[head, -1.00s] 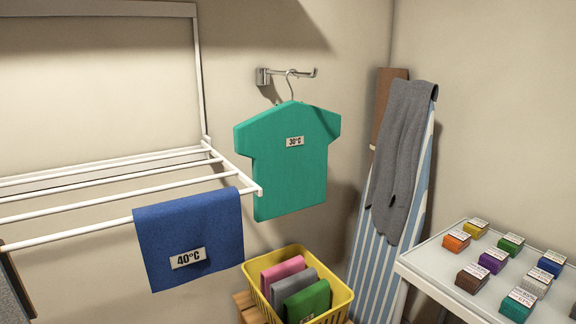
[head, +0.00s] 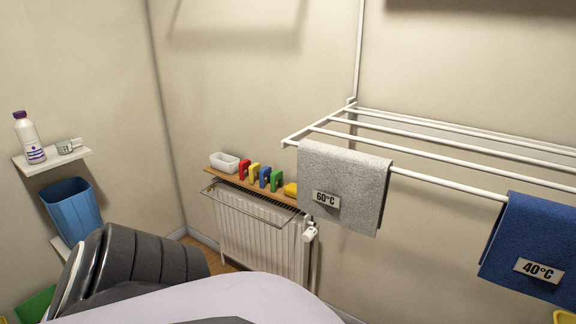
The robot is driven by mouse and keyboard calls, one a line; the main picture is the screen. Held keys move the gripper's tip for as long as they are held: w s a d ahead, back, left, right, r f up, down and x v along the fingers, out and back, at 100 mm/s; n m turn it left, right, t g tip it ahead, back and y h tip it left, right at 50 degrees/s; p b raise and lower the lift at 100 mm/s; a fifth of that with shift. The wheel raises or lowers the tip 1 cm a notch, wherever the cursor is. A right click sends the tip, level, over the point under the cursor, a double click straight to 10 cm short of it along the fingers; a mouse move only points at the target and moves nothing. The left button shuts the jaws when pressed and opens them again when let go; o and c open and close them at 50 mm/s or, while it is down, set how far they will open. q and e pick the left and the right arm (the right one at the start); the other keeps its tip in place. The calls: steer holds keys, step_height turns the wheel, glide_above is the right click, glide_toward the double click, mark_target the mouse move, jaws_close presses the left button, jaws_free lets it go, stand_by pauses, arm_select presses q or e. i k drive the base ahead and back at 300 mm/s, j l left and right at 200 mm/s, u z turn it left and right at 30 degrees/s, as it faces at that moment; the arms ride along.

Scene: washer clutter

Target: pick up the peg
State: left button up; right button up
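Several small colored pegs stand in a row on a wooden shelf (head: 228,179) above the radiator in the head view. They are a red peg (head: 244,169), a yellow peg (head: 254,173), a blue peg (head: 265,178) and a green peg (head: 276,180). The pictures do not tell which one the task means. Neither of my grippers is in view.
A white bowl (head: 224,162) and a yellow item (head: 291,189) share the shelf. A white radiator (head: 250,235) is below. A drying rack (head: 440,150) with a grey towel (head: 342,185) and a blue towel (head: 535,245) is right. A bottle (head: 30,140) and blue bin (head: 72,208) are left.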

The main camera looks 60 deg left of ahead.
mark_target(244, 164)
steer(key=u, duration=2.4)
